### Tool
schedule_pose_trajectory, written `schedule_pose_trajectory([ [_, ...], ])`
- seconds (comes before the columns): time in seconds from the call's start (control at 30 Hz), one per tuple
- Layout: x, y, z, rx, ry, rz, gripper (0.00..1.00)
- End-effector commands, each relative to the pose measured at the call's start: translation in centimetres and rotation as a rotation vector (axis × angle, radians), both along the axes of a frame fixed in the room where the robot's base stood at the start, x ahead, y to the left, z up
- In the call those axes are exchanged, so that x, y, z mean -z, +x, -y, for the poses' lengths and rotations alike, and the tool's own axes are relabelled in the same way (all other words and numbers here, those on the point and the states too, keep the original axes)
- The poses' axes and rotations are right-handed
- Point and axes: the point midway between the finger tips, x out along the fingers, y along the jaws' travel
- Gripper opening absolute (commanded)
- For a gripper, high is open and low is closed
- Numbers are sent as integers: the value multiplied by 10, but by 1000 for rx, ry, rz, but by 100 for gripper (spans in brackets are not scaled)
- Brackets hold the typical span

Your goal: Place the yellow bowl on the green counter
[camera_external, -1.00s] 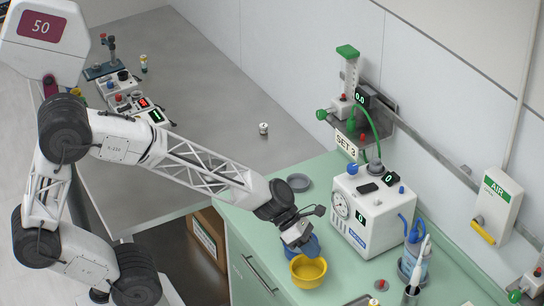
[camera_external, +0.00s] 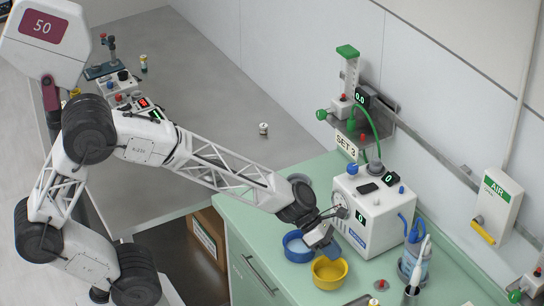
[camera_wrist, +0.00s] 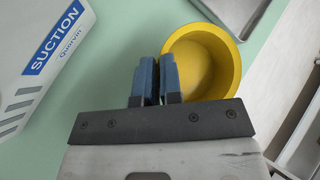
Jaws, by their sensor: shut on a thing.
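The yellow bowl (camera_external: 329,277) is upright over the green counter (camera_external: 240,208), near its front edge. My gripper (camera_external: 329,252) reaches down to the bowl's back rim. In the wrist view, my blue fingers (camera_wrist: 157,76) are close together with the left wall of the yellow bowl (camera_wrist: 233,66) between them. The bowl looks empty. I cannot tell whether its base touches the counter or is slightly above it.
A blue bowl (camera_external: 298,250) stands just left of the yellow one. The white suction unit (camera_external: 372,218) is behind to the right. A bottle holder (camera_external: 410,268) and a small red knob (camera_external: 380,285) are to the right.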

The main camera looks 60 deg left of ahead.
Motion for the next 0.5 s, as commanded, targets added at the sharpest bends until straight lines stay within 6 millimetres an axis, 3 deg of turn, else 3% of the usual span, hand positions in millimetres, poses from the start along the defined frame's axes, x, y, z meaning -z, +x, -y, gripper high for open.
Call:
schedule_pose_trajectory([
  [0.2,20,0,0,0,0,0,0],
  [0.5,24,0,0,0,0,0,0],
])
